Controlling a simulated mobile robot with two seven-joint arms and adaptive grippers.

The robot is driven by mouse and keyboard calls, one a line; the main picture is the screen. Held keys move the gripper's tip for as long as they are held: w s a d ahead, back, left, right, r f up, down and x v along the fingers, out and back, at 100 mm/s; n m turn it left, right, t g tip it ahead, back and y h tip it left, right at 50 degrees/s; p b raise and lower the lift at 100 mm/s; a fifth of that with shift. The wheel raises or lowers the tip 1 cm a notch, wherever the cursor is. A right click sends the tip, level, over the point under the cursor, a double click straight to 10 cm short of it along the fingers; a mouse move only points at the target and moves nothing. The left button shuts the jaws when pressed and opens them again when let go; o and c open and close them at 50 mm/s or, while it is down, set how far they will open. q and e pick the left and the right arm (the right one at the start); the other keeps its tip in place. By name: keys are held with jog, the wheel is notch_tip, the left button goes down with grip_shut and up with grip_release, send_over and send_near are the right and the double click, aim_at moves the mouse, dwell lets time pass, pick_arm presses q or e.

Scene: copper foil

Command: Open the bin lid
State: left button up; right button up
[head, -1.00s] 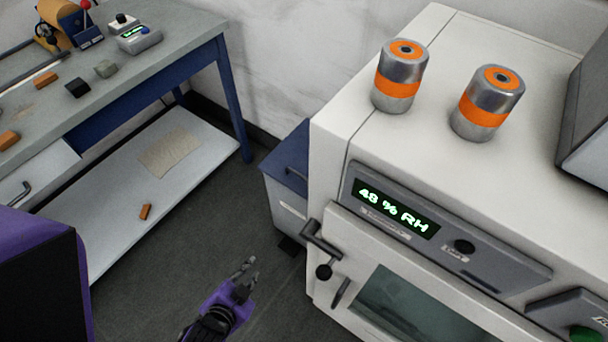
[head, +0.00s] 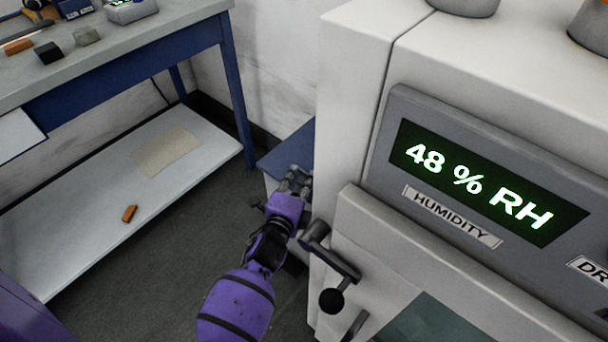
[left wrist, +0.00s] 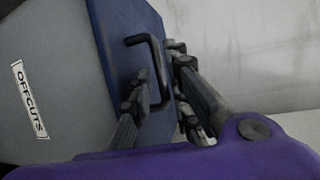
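The bin is a grey box (left wrist: 50,75) with an OFFCUTS label (left wrist: 30,100) in the left wrist view. Its blue lid (left wrist: 115,45) is down, with a black bar handle (left wrist: 152,48). In the head view the lid (head: 285,152) shows beside the white cabinet, partly hidden by my gripper. My left gripper (head: 293,182) is at the bin's lid. In the left wrist view its fingers (left wrist: 158,85) are apart, with part of the handle between them. Whether they touch it is unclear. My right gripper is not in view.
The white cabinet (head: 365,40) with a humidity display (head: 480,180) stands close on the right. Its dark lever (head: 335,270) sticks out near my left wrist. A blue-framed bench (head: 150,60) with a low shelf (head: 75,220) is on the left. Floor between is clear.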

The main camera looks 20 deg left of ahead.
pick_arm(q)
jog(key=shift+w+f, duration=0.15)
jog(key=shift+w, duration=0.6)
jog(key=shift+w+f, duration=0.15)
jog(key=shift+w, duration=0.55)
jog(key=shift+a, duration=0.1)
grip_shut()
